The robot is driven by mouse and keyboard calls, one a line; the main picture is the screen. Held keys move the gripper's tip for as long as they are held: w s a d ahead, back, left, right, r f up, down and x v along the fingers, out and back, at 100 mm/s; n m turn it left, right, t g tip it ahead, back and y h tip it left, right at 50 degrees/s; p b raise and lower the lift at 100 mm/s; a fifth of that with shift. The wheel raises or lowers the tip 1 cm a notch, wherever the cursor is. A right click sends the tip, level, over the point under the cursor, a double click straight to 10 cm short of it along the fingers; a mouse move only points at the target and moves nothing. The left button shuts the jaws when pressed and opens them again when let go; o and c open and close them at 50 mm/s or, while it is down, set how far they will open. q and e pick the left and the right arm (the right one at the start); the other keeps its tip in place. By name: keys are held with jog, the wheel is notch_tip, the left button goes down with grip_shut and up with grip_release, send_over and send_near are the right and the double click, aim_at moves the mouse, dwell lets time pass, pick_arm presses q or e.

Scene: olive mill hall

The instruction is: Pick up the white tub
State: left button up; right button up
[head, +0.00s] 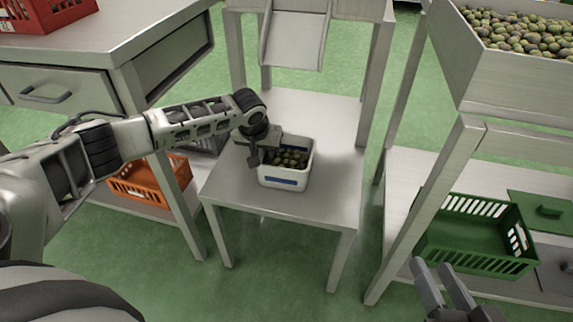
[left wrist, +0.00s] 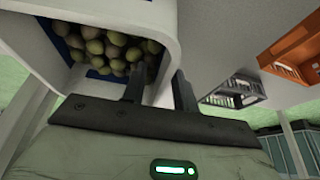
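The white tub (head: 284,183) stands upright on the low steel table, with green and dark olives (head: 290,158) inside and a blue band on its front. My left gripper (head: 258,150) is at its left wall. In the left wrist view, the tub (left wrist: 166,28) has one finger of the gripper (left wrist: 160,88) inside, by the olives, and one outside.
The low table (head: 325,205) has free room right of the tub. A steel chute (head: 296,40) stands behind it. An orange crate (head: 140,182) and a grey crate (left wrist: 235,92) are at the left. A green crate (head: 470,262) sits on the right shelf, below an olive bin (head: 510,80).

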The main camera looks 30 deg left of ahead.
pick_arm(q)
jog(key=shift+f+p, duration=0.25)
jog(key=shift+p, duration=0.05)
dwell(0.4)
grip_shut()
dwell(1.2)
